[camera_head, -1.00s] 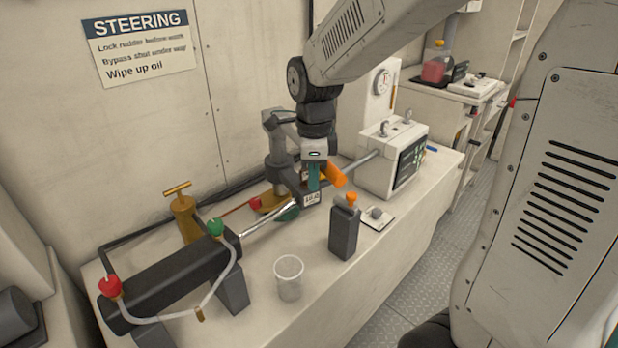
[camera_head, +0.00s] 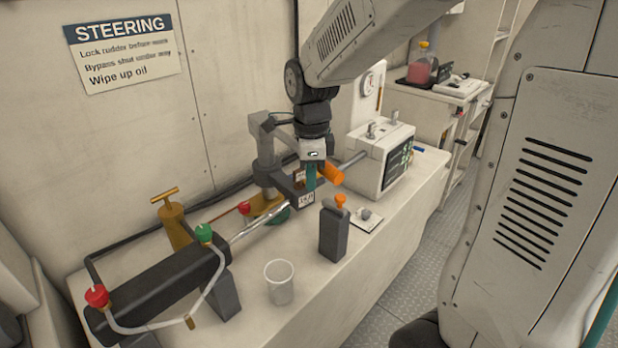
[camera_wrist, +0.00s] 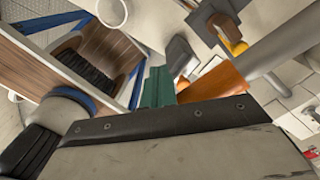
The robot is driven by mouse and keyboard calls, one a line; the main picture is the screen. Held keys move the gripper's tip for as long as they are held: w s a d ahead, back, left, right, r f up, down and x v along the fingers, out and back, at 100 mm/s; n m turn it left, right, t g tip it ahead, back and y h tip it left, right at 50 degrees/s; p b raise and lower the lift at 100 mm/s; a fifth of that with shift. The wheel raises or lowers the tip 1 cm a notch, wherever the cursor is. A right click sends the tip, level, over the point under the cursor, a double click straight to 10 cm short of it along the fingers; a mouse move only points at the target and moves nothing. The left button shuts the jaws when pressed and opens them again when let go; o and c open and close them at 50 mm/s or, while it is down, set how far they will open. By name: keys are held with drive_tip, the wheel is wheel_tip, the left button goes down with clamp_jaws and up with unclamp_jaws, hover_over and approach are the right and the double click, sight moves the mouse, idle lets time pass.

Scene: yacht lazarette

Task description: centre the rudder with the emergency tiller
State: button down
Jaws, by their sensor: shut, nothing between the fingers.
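The grey rudder stock (camera_head: 265,155) stands on the bench with a dark arm reaching from it to a labelled block (camera_head: 306,197). A silver ram rod (camera_head: 255,230) runs from a black cylinder (camera_head: 165,278) towards that block. An orange grip (camera_head: 331,174) sticks out beside my gripper, and a grey bar (camera_head: 352,160) shows behind it. My gripper (camera_head: 310,185) points down, its teal fingers shut and empty, close beside the orange grip. In the wrist view, the teal fingers (camera_wrist: 157,88) lie left of the orange grip (camera_wrist: 214,85); touching cannot be told. A grey tube (camera_wrist: 300,45) shows beyond the grip.
A dark bottle with an orange cap (camera_head: 334,230) and a clear cup (camera_head: 280,282) stand at the bench front. A white box with a screen (camera_head: 385,155) stands to the right. A brass valve (camera_head: 173,222) stands at the left.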

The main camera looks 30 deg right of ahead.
sight(324, 172)
drive_tip(key=shift+d, duration=1.35)
drive_tip(key=shift+w+d, duration=0.1)
drive_tip(key=shift+d, duration=0.05)
drive_tip(key=shift+d, duration=0.4)
drive_tip(key=shift+a, duration=0.2)
drive_tip(key=shift+a, duration=1.15)
wheel_tip(324, 172, up, 9)
